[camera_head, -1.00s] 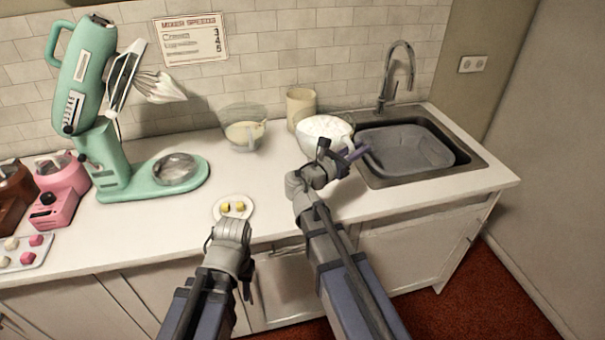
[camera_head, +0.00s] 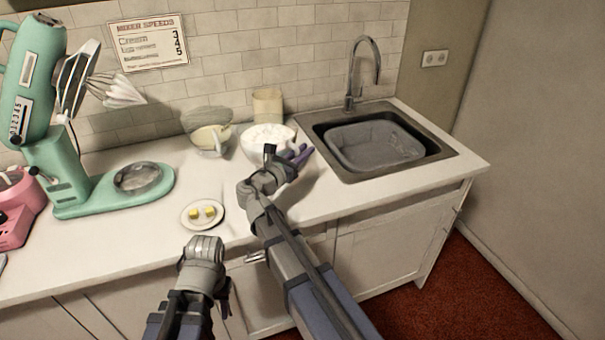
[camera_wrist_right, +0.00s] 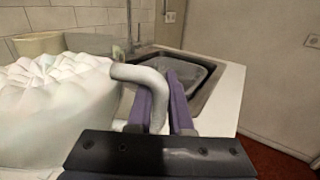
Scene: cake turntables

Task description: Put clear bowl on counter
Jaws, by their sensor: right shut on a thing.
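A bowl heaped with white cream (camera_head: 266,140) is at the counter (camera_head: 330,197), just left of the sink. It looks upright; I cannot tell whether its base touches the counter. My right gripper (camera_head: 297,155) is shut on its pale curved handle, which shows between the purple fingers (camera_wrist_right: 162,108) in the right wrist view. The cream bowl (camera_wrist_right: 52,105) fills the left of that view. A clear glass bowl with yellowish batter (camera_head: 209,139) stands further left on the counter. My left gripper (camera_head: 206,244) is low at the counter's front edge, its fingers hidden.
The sink (camera_head: 378,145) holds a grey basin, with a tap (camera_head: 352,72) behind. A beige canister (camera_head: 268,103) stands behind the cream bowl. A plate with yellow pieces (camera_head: 203,214) and a green mixer (camera_head: 55,150) are at left. Counter between plate and cream bowl is clear.

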